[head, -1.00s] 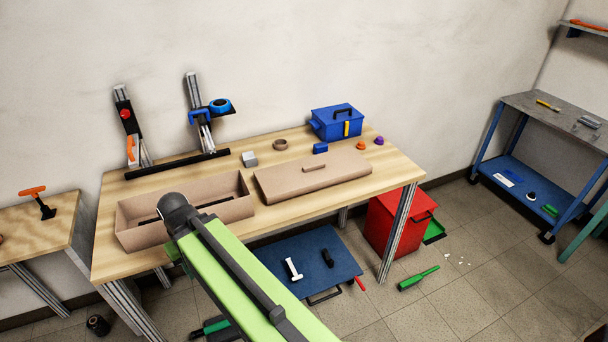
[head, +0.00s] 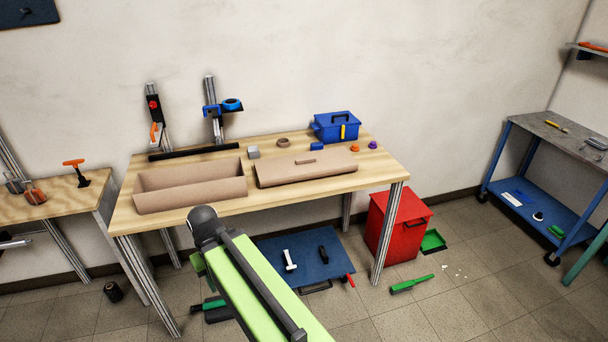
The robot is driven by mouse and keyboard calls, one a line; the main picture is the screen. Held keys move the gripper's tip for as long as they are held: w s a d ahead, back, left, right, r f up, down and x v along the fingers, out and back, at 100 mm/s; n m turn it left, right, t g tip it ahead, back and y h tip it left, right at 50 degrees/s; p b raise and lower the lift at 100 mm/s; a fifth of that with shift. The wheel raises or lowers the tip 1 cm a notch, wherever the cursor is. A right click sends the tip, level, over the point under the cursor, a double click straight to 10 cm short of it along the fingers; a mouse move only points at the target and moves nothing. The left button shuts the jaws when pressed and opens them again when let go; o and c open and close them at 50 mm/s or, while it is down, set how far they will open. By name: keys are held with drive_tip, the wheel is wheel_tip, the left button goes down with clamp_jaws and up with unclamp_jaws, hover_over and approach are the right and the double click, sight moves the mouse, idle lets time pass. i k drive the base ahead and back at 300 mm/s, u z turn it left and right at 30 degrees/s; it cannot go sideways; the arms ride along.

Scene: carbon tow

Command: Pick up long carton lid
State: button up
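The long carton lid (head: 290,173) is a flat, brown cardboard piece with a small raised grip (head: 306,161) on top. It lies on the wooden table (head: 290,202), close to its front edge. The open long carton (head: 190,195) stands just left of the lid. My green arm reaches up from the bottom of the head view, its dark joint in front of the table's front edge, below the carton. My gripper is hidden from view.
Behind the lid are a tape ring (head: 283,144), a small blue block (head: 317,146) and a blue toolbox (head: 337,126). A grey block (head: 253,152) and two clamp stands are farther left. A red bin (head: 397,228) stands below the table's right end.

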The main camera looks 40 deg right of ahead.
sight(290, 168)
drive_tip(key=z, duration=0.2)
drive_tip(key=i, duration=0.85)
drive_tip(key=u, duration=0.1)
